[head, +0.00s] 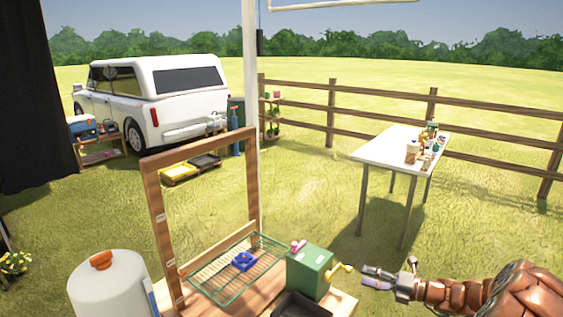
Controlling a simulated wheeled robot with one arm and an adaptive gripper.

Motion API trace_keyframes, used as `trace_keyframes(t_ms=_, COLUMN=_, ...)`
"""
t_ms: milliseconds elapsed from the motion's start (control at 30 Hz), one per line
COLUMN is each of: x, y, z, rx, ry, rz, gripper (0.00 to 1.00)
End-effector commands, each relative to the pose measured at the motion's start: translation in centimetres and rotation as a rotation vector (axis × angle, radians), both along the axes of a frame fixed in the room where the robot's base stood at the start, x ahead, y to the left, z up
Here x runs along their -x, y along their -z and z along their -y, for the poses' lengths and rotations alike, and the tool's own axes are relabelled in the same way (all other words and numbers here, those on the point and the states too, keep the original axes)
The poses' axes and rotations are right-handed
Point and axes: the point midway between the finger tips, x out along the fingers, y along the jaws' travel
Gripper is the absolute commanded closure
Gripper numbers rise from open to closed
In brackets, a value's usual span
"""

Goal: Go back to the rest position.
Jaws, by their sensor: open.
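My gripper (374,277) is at the lower right of the head view, at the end of my copper-coloured arm, which comes in from the right edge. It points left toward the green box (308,271) with a yellow handle, and sits just right of that handle. Its jaws are open, and I see nothing held in them. In the picture the fingers overlap the grass; whether they touch the handle I cannot tell.
A wooden bench (232,309) with an upright frame (154,215) carries a green wire rack (213,285), a blue item (243,261) and a dark tray (300,306). A white tank (110,287) stands left. A white table (385,145) stands behind on open grass, before a fence (380,91).

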Motion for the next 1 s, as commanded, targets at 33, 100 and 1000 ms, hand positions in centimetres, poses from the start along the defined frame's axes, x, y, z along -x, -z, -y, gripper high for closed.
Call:
trace_keyframes(t_ms=33, x=0.5, y=-1.4, z=-2.0, rx=0.037, ry=-0.054, rz=0.048, gripper=0.51)
trace_keyframes(t_ms=100, x=1.4, y=-3.1, z=-4.3, rx=0.094, ry=-0.124, rz=0.118, gripper=0.51)
trace_keyframes(t_ms=1000, x=22.2, y=-12.5, z=-21.1, rx=0.657, ry=-1.062, rz=1.073, gripper=0.51)
